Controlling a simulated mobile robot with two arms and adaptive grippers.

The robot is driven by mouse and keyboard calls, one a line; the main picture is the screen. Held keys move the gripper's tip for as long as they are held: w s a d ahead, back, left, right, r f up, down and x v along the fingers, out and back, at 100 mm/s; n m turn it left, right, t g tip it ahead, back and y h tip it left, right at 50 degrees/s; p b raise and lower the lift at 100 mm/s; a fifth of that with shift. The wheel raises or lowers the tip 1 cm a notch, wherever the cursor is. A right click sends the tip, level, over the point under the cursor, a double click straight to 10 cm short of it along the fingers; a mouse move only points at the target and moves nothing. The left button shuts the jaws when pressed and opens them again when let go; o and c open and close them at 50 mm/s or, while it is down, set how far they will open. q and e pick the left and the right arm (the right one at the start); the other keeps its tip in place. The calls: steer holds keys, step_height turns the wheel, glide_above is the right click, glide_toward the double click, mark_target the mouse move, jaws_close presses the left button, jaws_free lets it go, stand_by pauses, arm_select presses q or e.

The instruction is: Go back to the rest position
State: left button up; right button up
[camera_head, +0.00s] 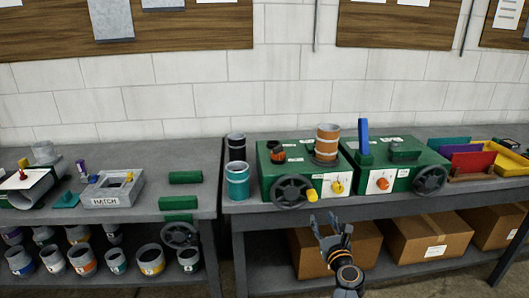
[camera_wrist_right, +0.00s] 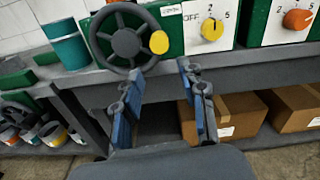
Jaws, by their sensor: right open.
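My right gripper (camera_head: 332,226) is open and empty in front of the right workbench, just below its top edge. In the right wrist view its two blue-padded fingers (camera_wrist_right: 160,90) stand apart with nothing between them. Beyond the fingertips is the grey handwheel (camera_head: 293,190) with a yellow knob, on the front of the left green box (camera_head: 317,172); it also shows in the right wrist view (camera_wrist_right: 125,42). The gripper appears apart from the wheel. My left gripper is in neither view.
The right workbench (camera_head: 240,207) also holds a second green box (camera_head: 400,180), a teal can (camera_head: 237,185) and coloured bins (camera_head: 480,163). Cardboard boxes (camera_head: 428,236) stand on its lower shelf. The left bench (camera_head: 150,208) holds a hatch box (camera_head: 112,190), with several cans below.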

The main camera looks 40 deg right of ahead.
steer(key=w+a+f+n+g+y, duration=0.1)
steer(key=w+a+f+n+y, duration=0.15)
steer(key=a+f+n, duration=0.4)
steer(key=w+a+f+n+g+y, duration=0.1)
steer(key=w+a+f+n+y, duration=0.2)
steer(key=f, duration=0.7)
steer(key=s+a+f+n+g+y, duration=0.1)
steer(key=s+a+f+n+g, duration=0.2)
steer(key=s+a+f+n, duration=0.5)
steer(key=s+a+f+n+g+y, duration=0.1)
steer(key=a+f+n+g+y, duration=0.1)
steer(key=a+f+n, duration=0.75)
steer(key=s+a+f+n+g, duration=0.2)
steer(key=s+f, duration=0.5)
steer(key=s+a+f+n+g, duration=0.1)
steer(key=s+a+f+n, duration=0.15)
steer(key=s+f, duration=0.45)
steer(key=s+a+f+n+g, duration=0.1)
steer(key=s+n, duration=0.4)
steer(key=s, duration=0.6)
steer(key=s+f+n+g, duration=0.3)
steer(key=s+n, duration=0.3)
steer(key=s, duration=0.6)
steer(key=shift+a+f+y, duration=0.35)
steer(key=shift+f, duration=0.45)
steer(key=shift+n, duration=0.25)
